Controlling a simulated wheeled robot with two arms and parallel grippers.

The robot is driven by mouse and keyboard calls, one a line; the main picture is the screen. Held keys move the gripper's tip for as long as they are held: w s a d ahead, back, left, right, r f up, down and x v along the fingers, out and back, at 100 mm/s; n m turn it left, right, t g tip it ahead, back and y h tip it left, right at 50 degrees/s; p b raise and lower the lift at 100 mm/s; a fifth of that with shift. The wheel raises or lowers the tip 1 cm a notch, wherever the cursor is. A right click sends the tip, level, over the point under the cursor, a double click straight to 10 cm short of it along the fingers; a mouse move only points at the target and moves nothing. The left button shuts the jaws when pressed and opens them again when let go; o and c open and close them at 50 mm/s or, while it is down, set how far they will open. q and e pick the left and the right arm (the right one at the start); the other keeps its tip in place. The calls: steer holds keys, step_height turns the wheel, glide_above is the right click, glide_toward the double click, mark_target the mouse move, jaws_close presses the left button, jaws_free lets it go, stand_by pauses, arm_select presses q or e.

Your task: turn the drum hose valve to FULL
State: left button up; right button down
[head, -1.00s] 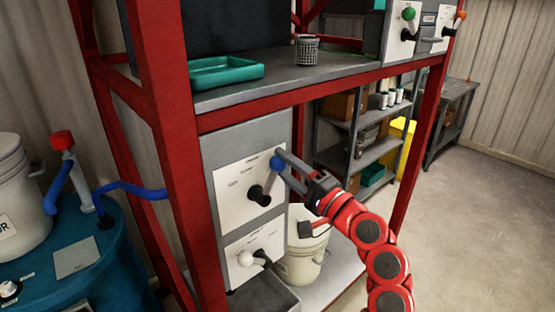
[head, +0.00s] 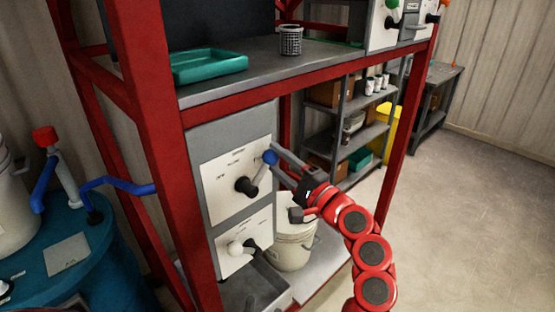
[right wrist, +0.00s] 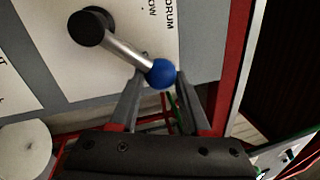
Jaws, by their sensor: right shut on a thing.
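The drum hose valve is a lever with a blue ball knob (head: 270,157) on a black hub (head: 246,186), mounted on a white label plate (head: 222,181). Its lever points up and to the right in the head view; the plate's small labels are too blurred to read there. My right gripper (head: 274,160) is shut on the blue knob. In the right wrist view the blue knob (right wrist: 161,73) sits between the two fingers (right wrist: 153,95), with the metal lever running to the hub (right wrist: 90,27). My left gripper is not in view.
A red frame post (head: 160,130) stands left of the panel. A white bucket (head: 292,245) is below my right arm. A blue drum (head: 85,240) with a blue hose (head: 120,184) is at left. Open floor lies right.

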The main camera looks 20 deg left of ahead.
steer(key=c, duration=0.7)
jaws_free()
steer(key=shift+s+a+f, duration=0.1)
steer(key=shift+a+f, duration=0.05)
steer(key=shift+f, duration=0.25)
steer(key=shift+o, duration=1.3)
steer(key=shift+r, duration=0.1)
steer(key=shift+o, duration=0.2)
steer(key=shift+s+r, duration=0.1)
steer(key=shift+r, duration=0.1)
steer(key=b+v, duration=0.6)
steer(key=v, duration=1.1)
steer(key=shift+d+f, duration=0.15)
steer(key=shift+d, duration=0.05)
